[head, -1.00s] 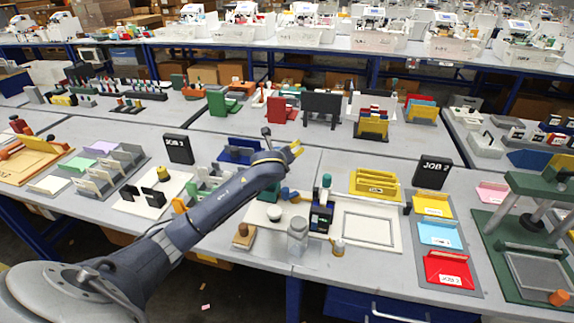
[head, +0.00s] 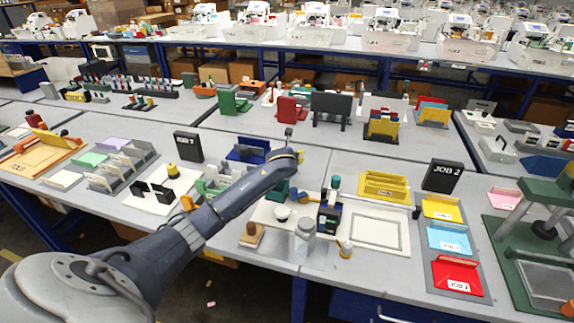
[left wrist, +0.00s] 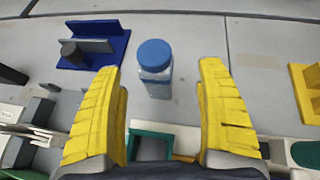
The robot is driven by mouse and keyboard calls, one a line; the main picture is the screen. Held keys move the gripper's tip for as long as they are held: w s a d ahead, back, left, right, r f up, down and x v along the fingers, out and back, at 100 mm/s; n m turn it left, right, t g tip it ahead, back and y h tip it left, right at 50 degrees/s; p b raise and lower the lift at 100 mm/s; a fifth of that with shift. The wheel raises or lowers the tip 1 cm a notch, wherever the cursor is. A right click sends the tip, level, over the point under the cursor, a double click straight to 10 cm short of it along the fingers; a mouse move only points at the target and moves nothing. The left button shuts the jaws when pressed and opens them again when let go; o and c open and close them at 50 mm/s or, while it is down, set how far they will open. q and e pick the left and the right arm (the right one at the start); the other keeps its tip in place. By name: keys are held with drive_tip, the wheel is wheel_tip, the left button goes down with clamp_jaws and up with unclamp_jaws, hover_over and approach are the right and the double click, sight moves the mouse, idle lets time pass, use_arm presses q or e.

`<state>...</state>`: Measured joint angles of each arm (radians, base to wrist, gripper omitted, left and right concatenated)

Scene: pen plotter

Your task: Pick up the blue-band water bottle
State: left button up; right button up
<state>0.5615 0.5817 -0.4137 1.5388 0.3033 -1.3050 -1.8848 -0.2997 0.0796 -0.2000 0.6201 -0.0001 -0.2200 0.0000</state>
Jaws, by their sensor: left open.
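A clear water bottle (left wrist: 155,82) with a blue cap stands upright on the grey table in the left wrist view. It is ahead of my left gripper (left wrist: 160,85), in line with the gap between the two yellow fingers. The fingers are wide apart, with nothing between them, and do not appear to touch the bottle. In the head view, my left gripper (head: 299,156) is over the middle of the bench, mostly seen from behind. I cannot make out the bottle there; my arm probably hides it. My right gripper is in neither view.
A blue holder (left wrist: 95,45) stands left of the bottle, and a yellow tray (left wrist: 306,92) lies to the right. A green part (left wrist: 150,142) sits below the fingers. A clear jar (head: 305,240) stands near the bench's front edge. The table around the bottle is clear.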

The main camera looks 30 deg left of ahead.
use_arm(q)
drive_tip(key=shift+x, duration=3.65)
drive_tip(key=shift+a+x, duration=0.2)
drive_tip(key=shift+x, duration=0.85)
drive_tip(key=shift+r, duration=0.15)
clamp_jaws()
drive_tip(key=shift+r, duration=0.1)
